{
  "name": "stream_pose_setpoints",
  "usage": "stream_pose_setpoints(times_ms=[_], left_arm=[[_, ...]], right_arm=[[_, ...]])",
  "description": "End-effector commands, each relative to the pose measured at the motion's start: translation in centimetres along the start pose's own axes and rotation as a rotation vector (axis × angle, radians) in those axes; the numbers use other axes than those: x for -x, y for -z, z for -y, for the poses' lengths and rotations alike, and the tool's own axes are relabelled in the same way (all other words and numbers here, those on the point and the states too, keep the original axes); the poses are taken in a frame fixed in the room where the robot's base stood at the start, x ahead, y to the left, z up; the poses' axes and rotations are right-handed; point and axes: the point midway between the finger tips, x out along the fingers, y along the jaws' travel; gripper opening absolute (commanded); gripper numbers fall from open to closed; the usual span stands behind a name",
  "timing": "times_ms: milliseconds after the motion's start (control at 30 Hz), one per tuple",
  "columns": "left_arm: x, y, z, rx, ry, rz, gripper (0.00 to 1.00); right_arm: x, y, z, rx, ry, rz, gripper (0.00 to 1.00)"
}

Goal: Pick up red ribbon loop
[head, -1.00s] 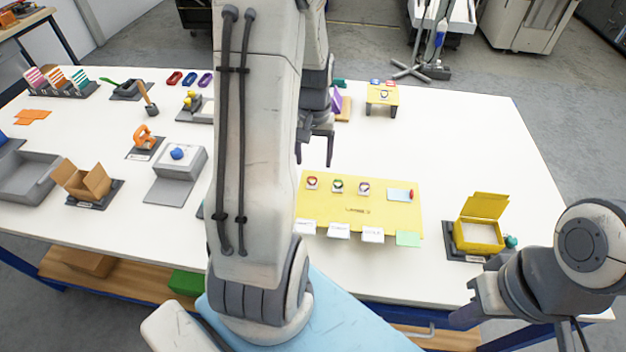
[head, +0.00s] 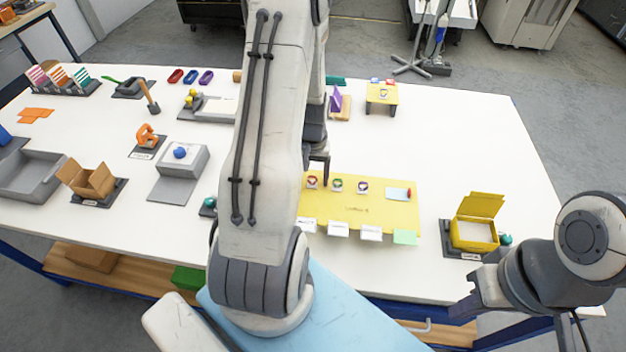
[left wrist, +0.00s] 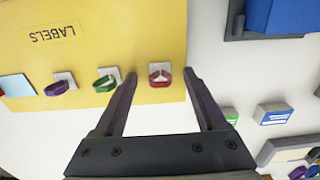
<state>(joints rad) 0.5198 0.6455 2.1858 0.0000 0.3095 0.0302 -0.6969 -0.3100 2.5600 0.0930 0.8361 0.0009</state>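The red ribbon loop (head: 312,182) stands on a small white card at the left end of a row on the yellow mat (head: 350,212). In the left wrist view the red loop (left wrist: 160,76) shows between the fingertips of my left gripper (left wrist: 160,76), with a gap on both sides. That gripper is open and empty; its height above the loop is hard to judge. In the head view my left gripper (head: 316,166) is just behind the loop, partly hidden by my arm. My right gripper (head: 468,296) is open and empty at the front right.
A green loop (head: 337,186) and a purple loop (head: 362,187) stand beside the red one. A yellow box (head: 474,234) with a raised lid stands right of the mat.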

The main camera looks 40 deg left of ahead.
Motion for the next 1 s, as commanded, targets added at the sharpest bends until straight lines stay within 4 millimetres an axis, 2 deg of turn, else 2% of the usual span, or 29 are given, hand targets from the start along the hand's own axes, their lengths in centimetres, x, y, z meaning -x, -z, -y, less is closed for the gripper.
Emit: stream_pose_setpoints(times_ms=[33,167,200,667,867,967,1000], left_arm=[[0.0,0.0,0.0,0.000,0.000,0.000,0.55],[0.0,0.0,0.0,0.000,0.000,0.000,0.05],[0.0,0.0,0.0,0.000,0.000,0.000,0.00],[0.4,0.0,0.0,0.000,0.000,0.000,0.00],[2.2,0.1,0.0,0.000,0.000,-0.005,0.00],[4.1,0.1,0.0,0.000,0.000,-0.008,0.00],[4.5,-0.8,-0.5,-0.003,0.000,-0.004,0.00]], right_arm=[[0.0,0.0,0.0,0.000,0.000,0.000,0.00],[0.0,0.0,0.0,0.000,0.000,0.000,0.00],[0.0,0.0,0.0,0.000,0.000,0.000,0.00],[-0.2,0.0,0.0,0.000,0.000,0.000,0.00],[-1.0,-0.1,-0.1,-0.001,0.000,0.000,0.00],[-1.6,-0.1,-0.1,-0.002,0.000,0.000,0.00],[-1.9,-0.1,-0.1,-0.002,0.000,0.000,0.00]])
